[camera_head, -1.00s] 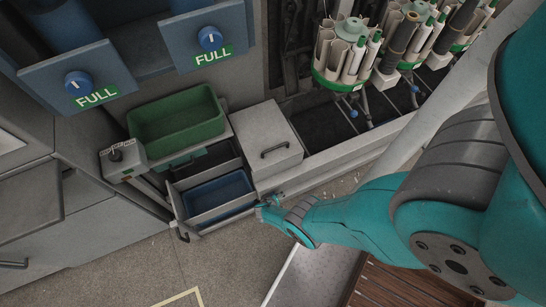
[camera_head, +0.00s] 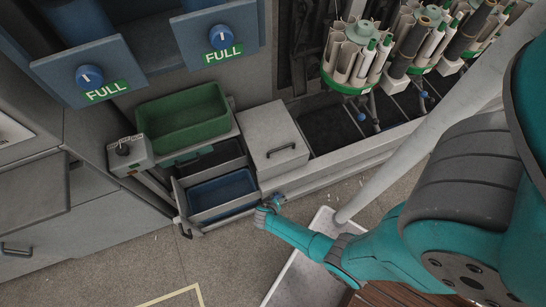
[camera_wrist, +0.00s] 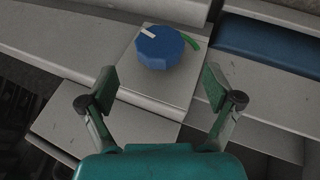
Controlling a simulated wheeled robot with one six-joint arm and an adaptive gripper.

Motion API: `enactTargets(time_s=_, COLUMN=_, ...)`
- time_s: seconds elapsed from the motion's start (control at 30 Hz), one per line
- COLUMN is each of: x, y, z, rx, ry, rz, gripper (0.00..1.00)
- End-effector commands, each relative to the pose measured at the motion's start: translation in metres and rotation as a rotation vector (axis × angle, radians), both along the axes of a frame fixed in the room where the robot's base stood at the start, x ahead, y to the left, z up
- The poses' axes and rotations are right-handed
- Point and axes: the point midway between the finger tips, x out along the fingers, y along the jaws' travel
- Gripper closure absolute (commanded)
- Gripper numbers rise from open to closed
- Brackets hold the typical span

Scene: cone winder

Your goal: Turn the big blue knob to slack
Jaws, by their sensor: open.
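A big blue knob (camera_wrist: 158,48) sits on a grey block (camera_wrist: 160,92) in the wrist view. It has a white pointer mark aimed to the upper left and a green mark at its upper right; no lettering is readable. My gripper (camera_wrist: 158,80) is open and empty, its two fingers spread on either side in front of the knob, apart from it. In the head view my gripper (camera_head: 268,207) is small beside the bins' right end. A small blue spot (camera_head: 278,199) shows by it, probably this knob, mostly hidden.
Two other blue knobs, left (camera_head: 89,77) and right (camera_head: 220,37), carry green FULL labels. A green bin (camera_head: 183,119), a blue tray (camera_head: 222,191) and a grey lidded box (camera_head: 270,142) stand near the gripper. A pale pole (camera_head: 400,150) crosses by my arm. Open floor lies in front.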

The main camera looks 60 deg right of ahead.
Motion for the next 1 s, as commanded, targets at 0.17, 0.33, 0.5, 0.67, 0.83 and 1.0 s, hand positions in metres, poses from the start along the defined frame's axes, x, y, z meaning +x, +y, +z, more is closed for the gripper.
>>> enactTargets(time_s=0.17, x=-0.003, y=0.013, z=0.02, rx=0.001, ry=-0.002, rz=0.002, gripper=0.1)
enactTargets(time_s=0.33, x=-0.005, y=0.022, z=0.035, rx=0.0, ry=-0.001, rz=0.002, gripper=0.1)
enactTargets(time_s=0.5, x=-0.007, y=0.026, z=0.042, rx=0.0, ry=0.001, rz=0.001, gripper=0.1)
enactTargets(time_s=0.67, x=-0.006, y=0.026, z=0.043, rx=0.001, ry=0.0, rz=0.0, gripper=0.1)
enactTargets(time_s=0.83, x=-0.006, y=0.026, z=0.043, rx=0.001, ry=0.0, rz=0.0, gripper=0.1)
enactTargets(time_s=1.0, x=-0.006, y=0.036, z=0.04, rx=0.03, ry=-0.011, rz=0.023, gripper=0.1)
